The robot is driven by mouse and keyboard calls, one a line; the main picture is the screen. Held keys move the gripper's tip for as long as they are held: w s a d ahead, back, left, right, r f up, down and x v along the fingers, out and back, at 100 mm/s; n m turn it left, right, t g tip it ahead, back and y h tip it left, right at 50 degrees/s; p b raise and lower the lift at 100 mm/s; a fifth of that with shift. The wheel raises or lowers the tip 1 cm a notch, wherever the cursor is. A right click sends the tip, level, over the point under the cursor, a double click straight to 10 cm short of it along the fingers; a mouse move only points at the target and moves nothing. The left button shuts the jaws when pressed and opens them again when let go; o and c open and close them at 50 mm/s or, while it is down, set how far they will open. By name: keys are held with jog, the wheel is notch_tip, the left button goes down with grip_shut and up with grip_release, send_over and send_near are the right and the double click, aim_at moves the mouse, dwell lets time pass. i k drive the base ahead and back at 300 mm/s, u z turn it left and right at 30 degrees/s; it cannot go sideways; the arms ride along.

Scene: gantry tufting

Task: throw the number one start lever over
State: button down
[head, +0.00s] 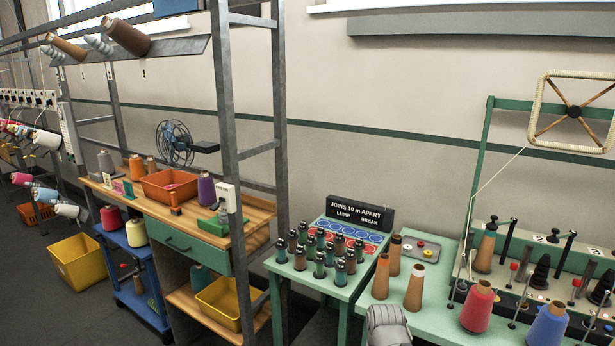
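The winding machine (530,262) stands on the green bench at the right, with a pale green panel. Two dark upright levers with black tops rise from it, a left one (508,240) and a right one (565,250). Small white plates (494,218) sit along the panel; their numbers are too small to read, so I cannot tell which lever is number one. Smaller red-knobbed pins (514,266) stand in front. My gripper is not visible in the head view.
A red cone (478,307) and a blue cone (547,326) stand before the machine, brown cones (414,287) left of it. A grey ribbed object (388,326) is at the bottom edge. A green post (475,170) with a square reel (573,111) rises behind.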

aim_at(514, 266)
jog(key=k, duration=1.35)
jog(key=z, duration=0.45)
jog(key=i, duration=2.05)
jog(key=u, duration=0.45)
